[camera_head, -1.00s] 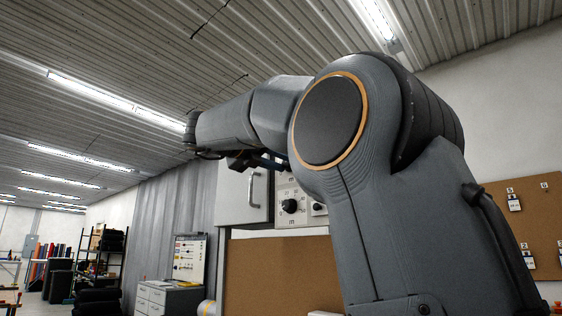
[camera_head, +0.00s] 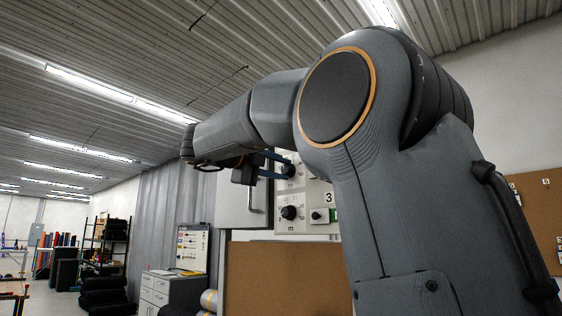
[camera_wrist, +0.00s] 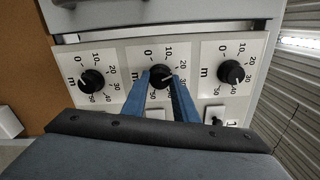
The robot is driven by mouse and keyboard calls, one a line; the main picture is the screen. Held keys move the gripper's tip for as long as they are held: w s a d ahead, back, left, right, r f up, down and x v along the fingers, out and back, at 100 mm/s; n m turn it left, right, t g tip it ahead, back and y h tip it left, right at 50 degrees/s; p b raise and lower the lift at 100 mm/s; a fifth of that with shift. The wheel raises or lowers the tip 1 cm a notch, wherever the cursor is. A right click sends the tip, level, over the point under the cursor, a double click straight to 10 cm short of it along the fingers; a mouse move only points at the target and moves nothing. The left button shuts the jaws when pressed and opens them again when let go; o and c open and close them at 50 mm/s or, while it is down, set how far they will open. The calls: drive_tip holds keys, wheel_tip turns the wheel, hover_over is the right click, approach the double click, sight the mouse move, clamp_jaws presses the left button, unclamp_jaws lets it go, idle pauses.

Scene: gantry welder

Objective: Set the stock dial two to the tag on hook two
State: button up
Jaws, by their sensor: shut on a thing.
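The stock dial two (camera_wrist: 160,75) is a black knob at the middle of a row of three in the wrist view, on a white scale plate with numbers from 0 to 50. My gripper (camera_wrist: 162,77) has its two blue fingers on either side of this knob, shut on it. I cannot read its pointer clearly. In the head view my gripper (camera_head: 280,167) reaches the upper part of the panel, and its fingers partly cover the dial. The tag on hook two cannot be made out in either view.
Similar dials stand on each side, one left (camera_wrist: 92,80) and one right (camera_wrist: 231,71). A cabinet handle (camera_head: 252,198) is close beside my gripper. A brown board (camera_head: 543,210) hangs at far right, largely cut off. A drawer cabinet (camera_head: 165,290) stands lower left.

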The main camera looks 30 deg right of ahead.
drive_tip(key=n+p, duration=0.5)
drive_tip(key=shift+r, duration=0.15)
drive_tip(key=n+p, duration=0.3)
drive_tip(key=shift+n, duration=0.3)
drive_tip(key=shift+f+n, duration=0.2)
drive_tip(key=shift+n, duration=0.1)
drive_tip(key=o, duration=1.1)
drive_tip(key=shift+c, duration=0.2)
drive_tip(key=b+v, duration=0.3)
drive_tip(key=v, duration=0.5)
